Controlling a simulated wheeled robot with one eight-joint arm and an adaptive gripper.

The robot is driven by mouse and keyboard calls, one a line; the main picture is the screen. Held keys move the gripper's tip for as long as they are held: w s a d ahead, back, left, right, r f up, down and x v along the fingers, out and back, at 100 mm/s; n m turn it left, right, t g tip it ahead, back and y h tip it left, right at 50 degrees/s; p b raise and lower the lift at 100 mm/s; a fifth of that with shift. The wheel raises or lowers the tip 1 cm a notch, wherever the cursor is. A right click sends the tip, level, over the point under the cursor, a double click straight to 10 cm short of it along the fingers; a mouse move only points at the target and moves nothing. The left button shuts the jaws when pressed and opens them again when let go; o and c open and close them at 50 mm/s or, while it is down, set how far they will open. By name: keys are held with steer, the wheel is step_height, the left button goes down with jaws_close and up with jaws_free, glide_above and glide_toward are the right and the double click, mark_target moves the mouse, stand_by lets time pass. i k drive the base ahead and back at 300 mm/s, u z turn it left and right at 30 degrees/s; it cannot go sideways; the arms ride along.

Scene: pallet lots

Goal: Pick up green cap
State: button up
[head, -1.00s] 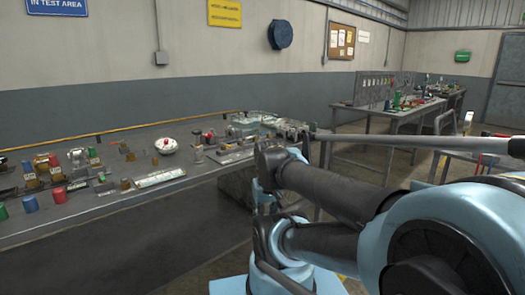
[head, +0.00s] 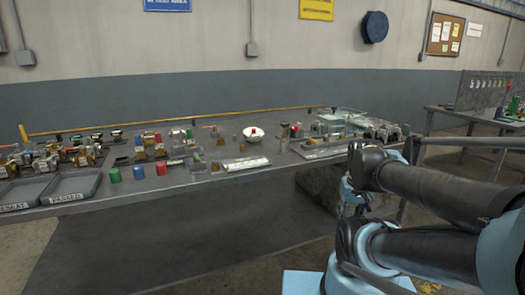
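In the head view a green cap (head: 115,175) stands near the front edge of the workbench (head: 225,185), left of a blue cap (head: 138,172) and a red cap (head: 161,168). It is small, and it stands apart from the trays to its left. Another small green part (head: 189,133) shows farther back on the bench. My arm is folded at the right of the view, well away from the green cap. My gripper cannot be made out in this view.
Two grey trays (head: 72,197) lie at the bench's left front, one labelled PASSED. Brass valve parts crowd behind them. A white dish with a red top (head: 253,134) and a pale strip (head: 246,164) lie mid-bench. The floor before the bench is clear.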

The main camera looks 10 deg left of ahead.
mark_target(116, 177)
steer(key=u, duration=1.9)
